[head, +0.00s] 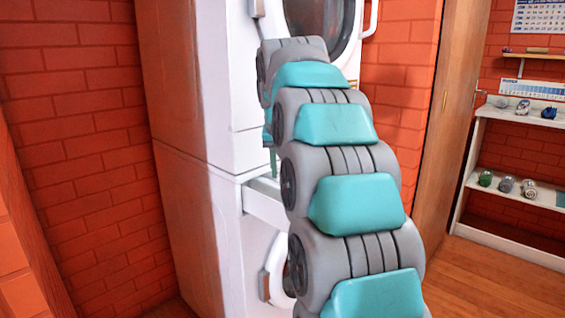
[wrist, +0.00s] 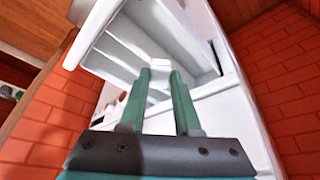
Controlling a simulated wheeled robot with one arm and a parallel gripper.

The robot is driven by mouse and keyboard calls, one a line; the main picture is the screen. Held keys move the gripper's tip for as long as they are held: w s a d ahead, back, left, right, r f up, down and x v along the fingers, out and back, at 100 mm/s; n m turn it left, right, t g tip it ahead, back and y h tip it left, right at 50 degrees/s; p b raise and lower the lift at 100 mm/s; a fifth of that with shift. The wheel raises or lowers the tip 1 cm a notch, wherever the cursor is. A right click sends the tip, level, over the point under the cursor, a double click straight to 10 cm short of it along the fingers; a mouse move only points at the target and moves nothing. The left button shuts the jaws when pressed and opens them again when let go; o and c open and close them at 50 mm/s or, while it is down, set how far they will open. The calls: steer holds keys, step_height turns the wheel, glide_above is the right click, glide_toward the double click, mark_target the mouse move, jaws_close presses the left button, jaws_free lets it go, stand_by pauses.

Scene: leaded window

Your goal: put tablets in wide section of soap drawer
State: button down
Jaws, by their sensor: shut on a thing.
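The white soap drawer (head: 266,206) is pulled out of the lower white machine in the head view, partly hidden behind my arm. In the wrist view the drawer (wrist: 95,33) shows its open top, with dividers between long sections of differing width. My gripper (wrist: 158,75) has green fingers shut on a small white tablet (wrist: 159,67) at their tips. The tips are over the drawer's inside in this view; I cannot tell their height or exactly which section is below. In the head view my gripper (head: 273,160) shows only as a green sliver above the drawer.
A second white machine with a round door (head: 318,20) is stacked above. A brick wall (head: 85,130) stands close on the left. White shelves (head: 520,150) with small objects are at the right. My arm fills the middle of the head view.

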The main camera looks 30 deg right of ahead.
steer(key=shift+f+b, duration=0.55)
steer(key=shift+f, duration=0.75)
steer(key=c, duration=0.5)
jaws_free()
steer(key=shift+c, duration=0.2)
steer(key=shift+r, duration=0.15)
steer(key=v, duration=0.7)
steer(key=shift+s+r, duration=0.15)
steer(key=shift+r, duration=0.05)
